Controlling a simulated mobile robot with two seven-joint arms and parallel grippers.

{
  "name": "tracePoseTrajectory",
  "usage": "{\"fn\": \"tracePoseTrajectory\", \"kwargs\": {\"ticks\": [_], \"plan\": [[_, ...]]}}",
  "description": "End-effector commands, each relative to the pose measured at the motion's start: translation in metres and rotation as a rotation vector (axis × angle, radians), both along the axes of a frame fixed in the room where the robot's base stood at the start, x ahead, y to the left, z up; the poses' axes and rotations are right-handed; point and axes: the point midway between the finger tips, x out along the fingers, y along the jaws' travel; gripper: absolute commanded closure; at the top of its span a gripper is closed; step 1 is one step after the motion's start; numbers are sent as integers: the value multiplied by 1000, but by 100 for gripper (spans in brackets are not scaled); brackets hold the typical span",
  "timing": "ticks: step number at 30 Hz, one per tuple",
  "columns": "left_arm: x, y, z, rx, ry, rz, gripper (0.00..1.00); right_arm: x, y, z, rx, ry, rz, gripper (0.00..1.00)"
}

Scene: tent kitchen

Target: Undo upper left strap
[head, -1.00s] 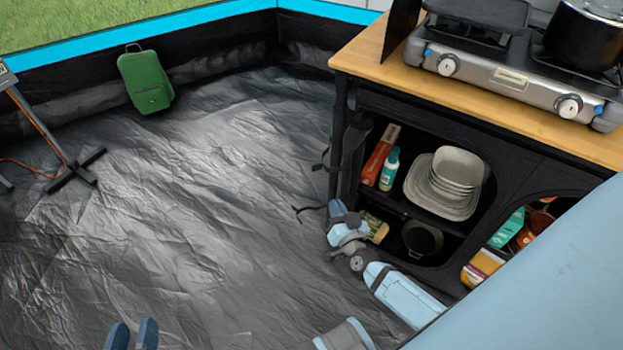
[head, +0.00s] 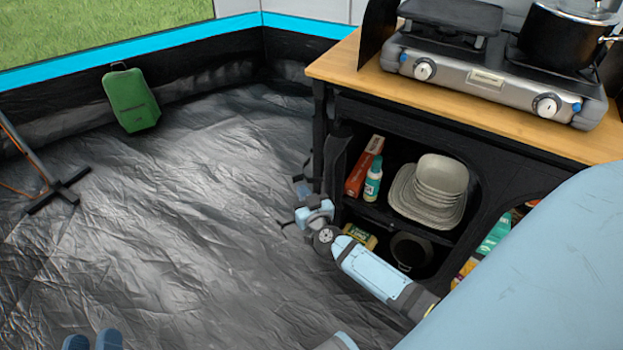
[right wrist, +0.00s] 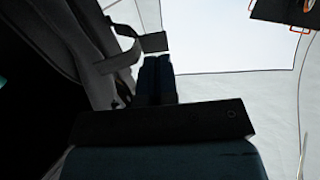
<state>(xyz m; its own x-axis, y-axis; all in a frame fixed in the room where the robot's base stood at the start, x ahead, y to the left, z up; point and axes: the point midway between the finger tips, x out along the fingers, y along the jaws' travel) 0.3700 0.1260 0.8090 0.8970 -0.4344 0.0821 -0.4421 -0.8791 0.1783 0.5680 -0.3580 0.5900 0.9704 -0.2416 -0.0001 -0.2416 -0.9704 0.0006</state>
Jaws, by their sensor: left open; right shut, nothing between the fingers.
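The black cupboard (head: 500,150) has straps at its front left corner beside a rolled-up dark flap (head: 333,165). In the head view my right gripper (head: 302,187) is beside that corner, at about the upper strap's height, and largely hides the strap. In the right wrist view the shut blue fingers (right wrist: 155,75) point up, with a dark strap (right wrist: 122,60) just left of them and its flat end (right wrist: 153,42) just past the tips. I cannot tell whether they touch. A lower strap end (head: 284,222) sticks out left of my right wrist. My left gripper (head: 92,341) is open and empty at the bottom left.
Shelves hold stacked grey plates (head: 432,195), a bottle (head: 373,180) and a red box (head: 364,165). A stove (head: 490,80) and pot (head: 565,35) stand on top. The floor (head: 180,230) left of the cupboard is clear.

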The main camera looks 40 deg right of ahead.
Motion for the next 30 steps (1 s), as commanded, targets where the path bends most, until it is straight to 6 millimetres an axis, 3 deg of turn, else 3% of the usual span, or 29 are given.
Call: {"fn": "tracePoseTrajectory", "kwargs": {"ticks": [3,9,26,30], "plan": [[-1,-3,8,-34,-50,-12,57,18,-4,-2,0,-2,1,100],[-3,-6,19,-63,-91,-22,57,30,-7,0,1,-1,0,100],[-1,-5,23,-44,-75,-18,57,31,-8,2,1,2,-29,100],[0,5,-11,35,66,17,57,32,-8,5,3,3,-87,100]]}}
